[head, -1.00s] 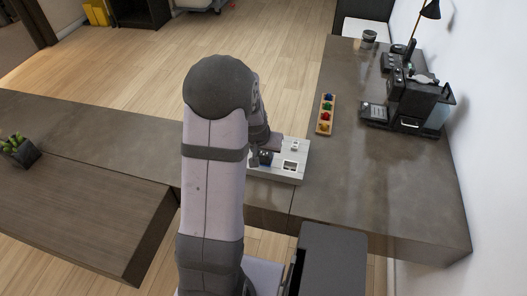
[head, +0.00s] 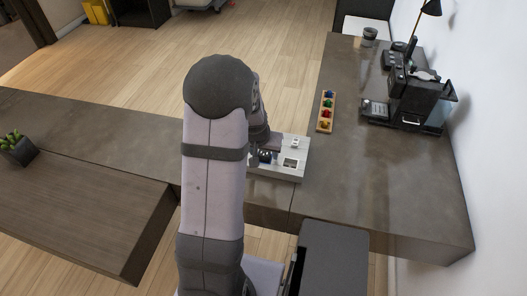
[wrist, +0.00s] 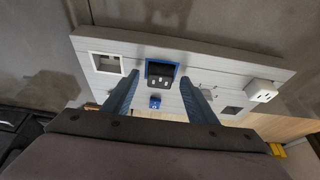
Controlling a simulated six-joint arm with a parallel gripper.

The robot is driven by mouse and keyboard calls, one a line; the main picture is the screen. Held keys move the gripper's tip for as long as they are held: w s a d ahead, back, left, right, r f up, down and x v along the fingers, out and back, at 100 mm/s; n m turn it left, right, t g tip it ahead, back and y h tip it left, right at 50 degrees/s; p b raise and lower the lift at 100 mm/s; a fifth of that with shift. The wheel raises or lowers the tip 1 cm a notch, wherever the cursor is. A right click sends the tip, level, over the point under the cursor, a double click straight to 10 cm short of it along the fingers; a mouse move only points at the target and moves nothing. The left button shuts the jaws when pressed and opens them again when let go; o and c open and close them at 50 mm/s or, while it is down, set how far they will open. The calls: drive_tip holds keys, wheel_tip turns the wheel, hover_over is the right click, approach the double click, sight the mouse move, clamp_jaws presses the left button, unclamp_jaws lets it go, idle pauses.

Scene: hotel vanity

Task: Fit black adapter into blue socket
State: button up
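In the wrist view, a black adapter (wrist: 160,83) with pale slots on its face stands at the blue socket (wrist: 149,68), a blue-rimmed square opening in the pale panel. The adapter overlaps the lower part of the blue rim; how deep it sits I cannot tell. My gripper (wrist: 160,78) is open, one finger on each side of the adapter with a visible gap to both. In the head view, my arm hides most of the gripper, and a dark blue part (head: 266,156) shows beside it on the panel.
The pale panel (head: 271,172) lies on the counter (head: 345,190). It carries a white-framed socket (wrist: 107,63), a white adapter (wrist: 262,90), a grey socket (wrist: 232,111) and a small blue block (wrist: 155,102). A wooden tray (head: 325,111) of coloured pieces and a coffee machine (head: 412,95) stand beyond.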

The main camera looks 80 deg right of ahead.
drive_tip(key=shift+r, duration=0.1)
drive_tip(key=v, duration=0.7)
idle(0.4)
drive_tip(key=shift+a, duration=0.1)
idle(0.6)
drive_tip(key=a+f+n+y, duration=0.1)
drive_tip(key=a+f+y, duration=0.15)
drive_tip(key=a, duration=0.55)
drive_tip(key=a+f+n+y, duration=0.1)
drive_tip(key=a+y, duration=0.2)
drive_tip(key=a, duration=0.4)
drive_tip(key=w+a+r+n+p, duration=0.4)
drive_tip(key=w+a+n, duration=0.4)
drive_tip(key=a, duration=0.6)
drive_tip(key=w+a+r+n+p, duration=0.3)
drive_tip(key=w+a+r+n, duration=0.4)
drive_tip(key=w+a, duration=0.3)
drive_tip(key=a+n+h, duration=0.1)
drive_tip(key=a, duration=0.3)
drive_tip(key=shift+a+p, duration=0.35)
drive_tip(key=shift+a, duration=0.05)
